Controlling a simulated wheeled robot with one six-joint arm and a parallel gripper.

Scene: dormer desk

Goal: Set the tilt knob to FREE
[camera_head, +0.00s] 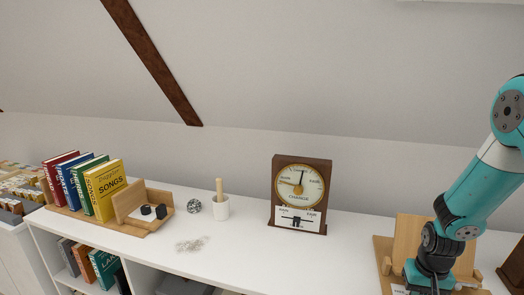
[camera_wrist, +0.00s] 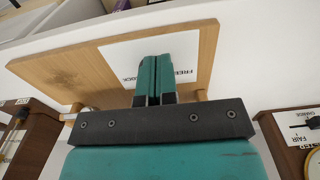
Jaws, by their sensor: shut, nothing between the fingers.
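A wooden stand (camera_head: 408,236) with an upright back board is at the right of the head view, partly behind my arm. In the wrist view its board (camera_wrist: 203,37) carries a white label (camera_wrist: 183,48) with the word FREE partly readable beside my fingers. My gripper (camera_wrist: 155,62) is shut and empty, its fingertips over the label; I cannot tell whether they touch it. In the head view my gripper (camera_head: 430,282) is low at the stand.
A wooden dial instrument (camera_head: 299,195) stands mid-desk; a similar one (camera_wrist: 292,128) shows at the wrist view's right edge. A white cup (camera_head: 221,208), a bookend (camera_head: 143,208) and upright books (camera_head: 105,190) stand left. The white desk top (camera_head: 345,255) is clear between the instrument and stand.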

